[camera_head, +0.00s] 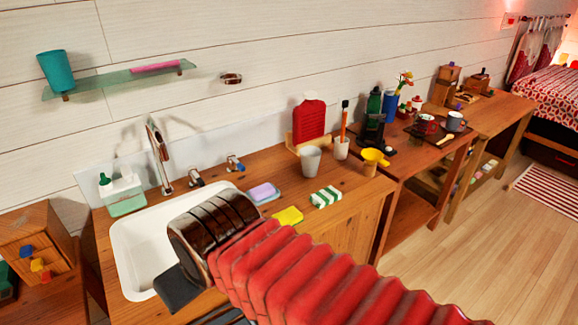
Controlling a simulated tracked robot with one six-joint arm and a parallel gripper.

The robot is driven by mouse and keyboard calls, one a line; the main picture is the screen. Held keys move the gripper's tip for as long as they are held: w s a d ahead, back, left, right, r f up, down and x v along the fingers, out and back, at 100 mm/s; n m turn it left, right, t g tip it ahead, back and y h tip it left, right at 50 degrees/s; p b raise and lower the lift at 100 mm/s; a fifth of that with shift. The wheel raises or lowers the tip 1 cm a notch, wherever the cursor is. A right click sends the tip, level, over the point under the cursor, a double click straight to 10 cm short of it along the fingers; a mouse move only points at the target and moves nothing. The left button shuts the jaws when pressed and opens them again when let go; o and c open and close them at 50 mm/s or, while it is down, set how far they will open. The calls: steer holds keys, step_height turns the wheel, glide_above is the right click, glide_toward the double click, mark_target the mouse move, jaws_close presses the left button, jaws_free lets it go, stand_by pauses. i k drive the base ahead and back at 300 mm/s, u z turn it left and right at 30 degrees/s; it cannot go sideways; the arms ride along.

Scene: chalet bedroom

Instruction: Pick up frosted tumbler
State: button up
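A pale grey, frosted-looking tumbler (310,160) stands upright on the wooden counter, in front of a red ribbed item on a wooden stand. A white cup (341,148) holding a toothbrush-like item is just to its right. My gripper (180,288) is at the lower left, over the front of the sink, at the end of my red ribbed arm. It is well apart from the tumbler. One dark finger-like part shows clearly; the rest is hidden or cut off, so its opening cannot be judged.
The white sink (128,232) and tap (157,152) are left. A purple sponge (263,193), yellow sponge (288,215) and green-striped block (325,197) lie before the tumbler. A yellow funnel-like item (374,160) stands right. A glass shelf (105,82) holds a teal cup (55,70).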

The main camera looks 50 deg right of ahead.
mark_target(310, 163)
steer(key=u, duration=1.9)
steer(key=k, duration=1.35)
steer(key=z, duration=1.55)
